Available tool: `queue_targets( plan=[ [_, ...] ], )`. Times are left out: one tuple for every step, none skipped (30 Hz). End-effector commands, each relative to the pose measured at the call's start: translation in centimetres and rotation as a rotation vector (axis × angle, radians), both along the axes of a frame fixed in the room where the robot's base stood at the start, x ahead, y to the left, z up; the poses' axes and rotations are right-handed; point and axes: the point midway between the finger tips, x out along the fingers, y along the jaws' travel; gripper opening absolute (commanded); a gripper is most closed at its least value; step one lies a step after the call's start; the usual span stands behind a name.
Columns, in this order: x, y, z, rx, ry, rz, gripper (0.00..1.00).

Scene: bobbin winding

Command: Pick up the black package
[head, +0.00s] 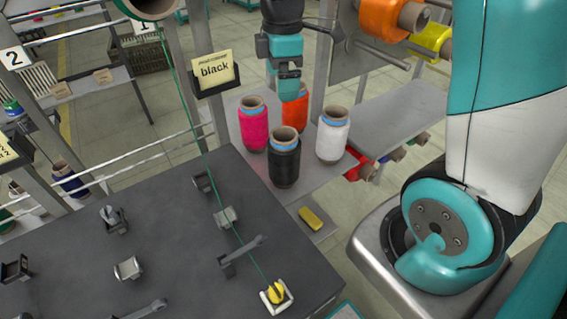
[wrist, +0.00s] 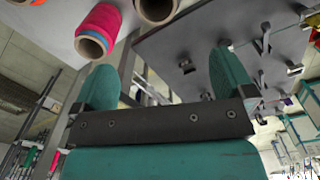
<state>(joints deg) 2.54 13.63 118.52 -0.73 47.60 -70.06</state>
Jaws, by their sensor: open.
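The black package (head: 285,162) is a black yarn bobbin with a brown core and a blue band. It stands upright on a grey shelf (head: 235,108), in front of the pink (head: 254,130), orange (head: 294,118) and white (head: 333,138) bobbins. My gripper (head: 289,88) is teal and shows above and behind the black package, close to the orange bobbin and partly in front of it. In the wrist view my gripper (wrist: 165,78) has its fingers wide apart with nothing between them. A pink bobbin (wrist: 98,28) and a cut-off bobbin core (wrist: 156,8) lie beyond them.
A dark table (head: 130,230) with small brackets and a yellow-topped white block (head: 275,295) fills the lower left. A card reading "black" (head: 214,72) hangs on a post by the shelf. A yellow block (head: 311,218) lies in front of the black package.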

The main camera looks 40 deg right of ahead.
Motion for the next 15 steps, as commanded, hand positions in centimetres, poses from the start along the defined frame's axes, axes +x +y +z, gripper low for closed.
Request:
queue_targets(
  plan=[
    [0.3, -0.4, -0.7, -0.006, 0.008, 0.013, 1.0],
    [0.4, -0.6, -1.0, -0.007, 0.008, 0.019, 1.0],
    [0.4, -0.6, -1.6, -0.009, 0.01, 0.025, 1.0],
    [0.4, -0.6, -2.1, -0.01, 0.011, 0.026, 1.0],
    [0.4, -0.6, -2.6, -0.01, 0.011, 0.027, 1.0],
    [0.3, -0.6, -3.5, -0.01, 0.013, 0.027, 1.0],
    [0.3, -0.6, -4.2, -0.009, 0.012, 0.027, 1.0],
    [0.3, -0.6, -4.9, -0.009, 0.013, 0.027, 1.0],
    [0.3, -0.5, -5.9, -0.009, 0.013, 0.027, 1.0],
    [0.3, -0.5, -6.6, -0.008, 0.014, 0.027, 1.0],
    [0.3, -0.5, -7.3, -0.009, 0.013, 0.027, 1.0],
    [0.3, -0.5, -8.1, -0.009, 0.012, 0.027, 1.0],
    [0.3, -0.5, -8.8, -0.008, 0.012, 0.027, 1.0],
    [0.3, -0.5, -9.4, -0.008, 0.012, 0.027, 1.0],
    [0.3, -0.5, -10.1, -0.008, 0.012, 0.027, 1.0]
  ],
)
